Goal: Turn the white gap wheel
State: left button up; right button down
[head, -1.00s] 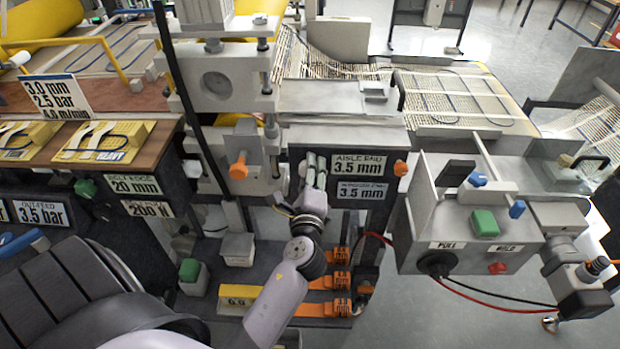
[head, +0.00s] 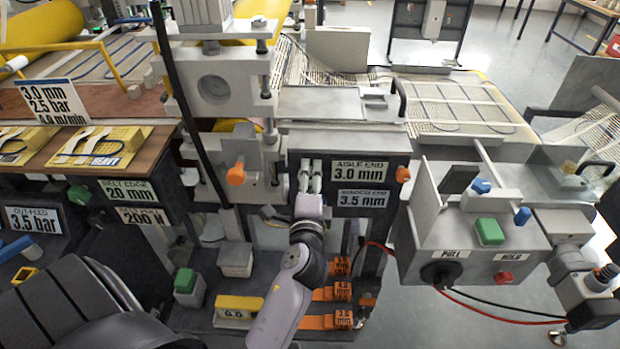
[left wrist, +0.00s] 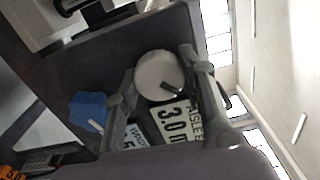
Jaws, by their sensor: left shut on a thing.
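My left gripper (head: 311,172) is shut at the front of the dark gap panel, just left of its two readouts. In the left wrist view the white wheel (left wrist: 158,75) sits between my left gripper's two fingers (left wrist: 157,88). In the head view I cannot make out the wheel; the gripper covers that spot. The upper readout, AISLE END (head: 361,171), shows 3.0 mm; it also shows in part in the left wrist view (left wrist: 176,122). The lower readout (head: 362,199) shows 3.5 mm. My right gripper is not in view.
Orange knobs flank the area, at left (head: 236,173) and right (head: 402,174). A blue knob (left wrist: 88,110) is beside the wheel in the wrist view. Orange gauge blocks (head: 331,293) lie below. A grey box with a green button (head: 490,231) stands at right.

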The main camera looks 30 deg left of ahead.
pick_arm(q)
jog(key=shift+f, duration=0.1)
jog(key=o, duration=1.2)
jog(key=shift+c, duration=0.2)
